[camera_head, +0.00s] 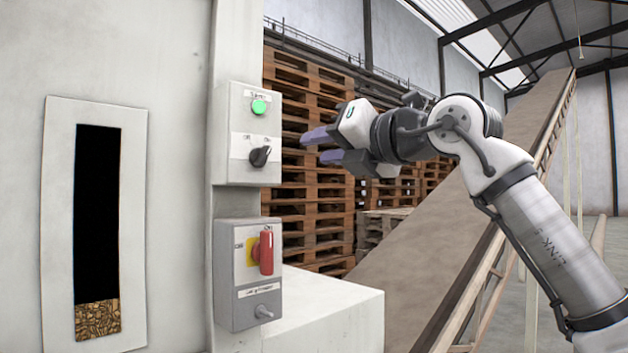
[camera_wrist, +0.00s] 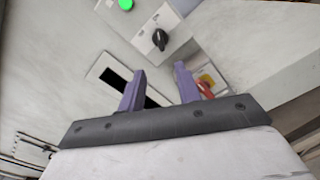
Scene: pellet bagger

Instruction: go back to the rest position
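My gripper (camera_head: 318,146) is raised in front of the control boxes, to their right in the head view, with its purple fingers pointing left toward the panel. In the wrist view the two fingers (camera_wrist: 160,85) stand apart with nothing between them. The upper box (camera_head: 255,174) carries a lit green button (camera_head: 259,107) and a black rotary switch (camera_head: 260,156). The fingers look clear of the boxes.
A tall sight window (camera_head: 97,220) in the pale machine wall shows brown pellets (camera_head: 98,319) at its bottom. A white ledge (camera_head: 335,305) juts out below the boxes. Stacked wooden pallets (camera_head: 312,100) and a sloping conveyor (camera_head: 440,240) stand behind my arm.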

